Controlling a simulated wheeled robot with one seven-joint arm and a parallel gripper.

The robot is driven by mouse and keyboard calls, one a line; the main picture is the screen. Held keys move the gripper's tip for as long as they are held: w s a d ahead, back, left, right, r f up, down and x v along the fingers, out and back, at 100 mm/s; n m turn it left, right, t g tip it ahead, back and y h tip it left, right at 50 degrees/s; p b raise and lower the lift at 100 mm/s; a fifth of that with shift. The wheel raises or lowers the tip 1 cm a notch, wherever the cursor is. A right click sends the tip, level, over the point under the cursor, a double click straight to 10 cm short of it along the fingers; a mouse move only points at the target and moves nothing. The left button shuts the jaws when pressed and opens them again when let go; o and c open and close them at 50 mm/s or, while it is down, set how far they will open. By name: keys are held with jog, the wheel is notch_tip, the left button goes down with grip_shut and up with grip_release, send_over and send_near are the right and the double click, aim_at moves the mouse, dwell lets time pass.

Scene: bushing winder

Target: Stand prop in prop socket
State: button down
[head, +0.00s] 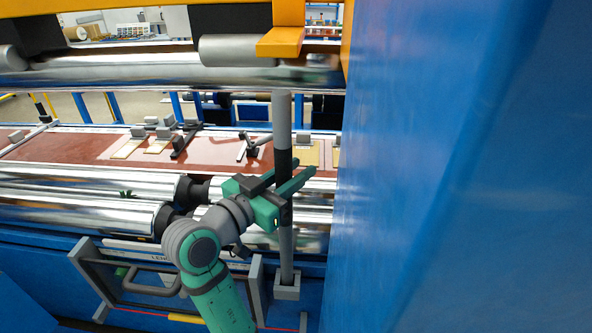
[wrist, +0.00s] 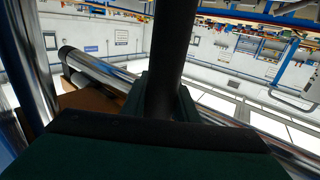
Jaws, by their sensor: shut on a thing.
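The prop (head: 283,112) is a long grey rod with a black band, standing nearly upright at the middle of the head view. My gripper (head: 288,180) is shut on it near the black band. In the wrist view the dark prop (wrist: 172,55) runs up from between the fingers (wrist: 168,110). The prop socket (head: 287,291) is a small grey block low on the machine front. The prop's lower end meets the top of the socket; I cannot tell how deep it sits. The prop's upper end reaches the upper roller, below a yellow bracket (head: 281,42).
A large blue panel (head: 440,170) stands close on the right. Shiny rollers (head: 80,180) lie behind my arm, with a long chrome roller (head: 150,72) above. A grey handle frame (head: 150,285) is left of the socket. A reddish table (head: 80,148) lies behind.

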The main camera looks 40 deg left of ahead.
jog(key=shift+f, duration=0.35)
dwell(0.5)
jog(key=c, duration=1.3)
grip_release()
jog(key=shift+d, duration=0.1)
jog(key=s+a, duration=0.1)
jog(key=s, duration=1)
jog(key=shift+w, duration=0.1)
